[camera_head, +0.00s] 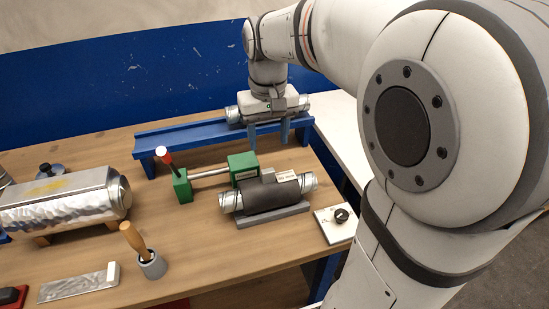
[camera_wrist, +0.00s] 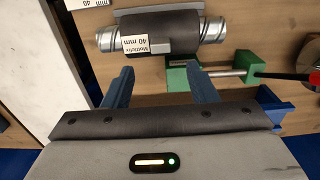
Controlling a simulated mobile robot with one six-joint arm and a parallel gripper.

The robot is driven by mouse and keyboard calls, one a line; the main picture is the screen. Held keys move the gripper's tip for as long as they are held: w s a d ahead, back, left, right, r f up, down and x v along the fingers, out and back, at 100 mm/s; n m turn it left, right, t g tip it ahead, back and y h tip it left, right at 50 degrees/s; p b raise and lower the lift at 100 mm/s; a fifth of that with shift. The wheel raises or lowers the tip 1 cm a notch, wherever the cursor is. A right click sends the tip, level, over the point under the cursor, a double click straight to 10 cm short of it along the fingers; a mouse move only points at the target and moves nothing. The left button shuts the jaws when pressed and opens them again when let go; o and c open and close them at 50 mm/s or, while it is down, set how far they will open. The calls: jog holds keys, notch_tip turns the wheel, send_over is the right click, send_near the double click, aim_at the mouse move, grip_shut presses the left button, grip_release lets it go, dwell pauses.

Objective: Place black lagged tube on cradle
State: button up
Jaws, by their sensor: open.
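The black lagged tube (camera_head: 262,197) has bare silver spiral ends and a pale label. It lies on a grey support (camera_head: 272,217) at the right of the bench, and it also shows at the top of the wrist view (camera_wrist: 165,32). A long blue trough-like stand (camera_head: 195,135) runs along the back of the bench; I cannot tell for sure which support is the cradle. My gripper (camera_head: 269,138) is open and empty, its blue fingers pointing down beside the blue stand, behind the black tube. In the wrist view the fingertips (camera_wrist: 160,70) are apart from the tube.
A green clamp (camera_head: 243,168) with a steel bar and red handle stands between gripper and tube. A large silver-wrapped duct (camera_head: 65,203) lies at left. A brush in a grey cup (camera_head: 150,264) stands in front. A white plate with a black knob (camera_head: 338,220) sits right.

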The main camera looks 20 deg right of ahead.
jog(key=s+f+t, duration=0.2)
jog(key=s+f, duration=0.3)
jog(key=s, duration=0.8)
jog(key=shift+s+f+t, duration=0.2)
jog(key=shift+s+t, duration=0.1)
jog(key=shift+t, duration=0.1)
jog(key=shift+d, duration=0.15)
dwell(0.8)
